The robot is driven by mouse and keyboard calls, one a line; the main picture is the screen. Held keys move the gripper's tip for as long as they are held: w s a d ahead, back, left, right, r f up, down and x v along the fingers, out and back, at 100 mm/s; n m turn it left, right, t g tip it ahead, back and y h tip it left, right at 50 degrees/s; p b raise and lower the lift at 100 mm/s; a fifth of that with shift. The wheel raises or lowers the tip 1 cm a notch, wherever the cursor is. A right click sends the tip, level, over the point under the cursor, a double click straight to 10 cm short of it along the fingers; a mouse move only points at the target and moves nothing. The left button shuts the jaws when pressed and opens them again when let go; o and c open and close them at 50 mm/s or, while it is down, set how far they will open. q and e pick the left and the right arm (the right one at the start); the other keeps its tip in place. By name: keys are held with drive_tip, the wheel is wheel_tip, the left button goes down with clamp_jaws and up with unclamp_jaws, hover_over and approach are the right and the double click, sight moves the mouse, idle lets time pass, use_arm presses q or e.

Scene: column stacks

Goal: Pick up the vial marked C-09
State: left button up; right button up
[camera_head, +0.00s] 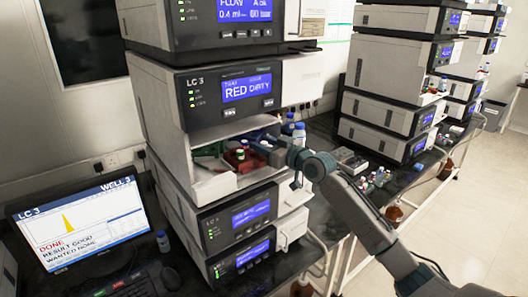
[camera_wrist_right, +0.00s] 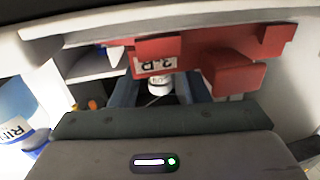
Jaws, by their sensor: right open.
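A small vial with a white cap (camera_wrist_right: 160,84) shows in the right wrist view, between the lines of my two fingers. Its marking is not readable, so I cannot tell whether it is C-09. A red tray (camera_wrist_right: 215,50) with a label lies just beyond it. In the head view the red tray (camera_head: 238,165) sits in the open bay of the LC 3 stack, with a small light-capped vial (camera_head: 240,154) on it. My right gripper (camera_wrist_right: 160,98) is open, reaching into the bay from the right, its fingers apart on either side of the vial. My left gripper is not in view.
The bay's white walls and ceiling (camera_wrist_right: 110,22) surround the gripper closely. A green tray (camera_head: 208,149) lies left of the red one. A blue-capped bottle (camera_head: 299,134) stands right of the bay. A monitor (camera_head: 80,222) reads DONE, RESULT GOOD, WANTED NONE; the bay's display (camera_head: 247,87) reads RED DIRTY.

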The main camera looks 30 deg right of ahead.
drive_tip(key=shift+s, duration=0.1)
drive_tip(key=shift+c, duration=0.6)
drive_tip(key=c, duration=0.7)
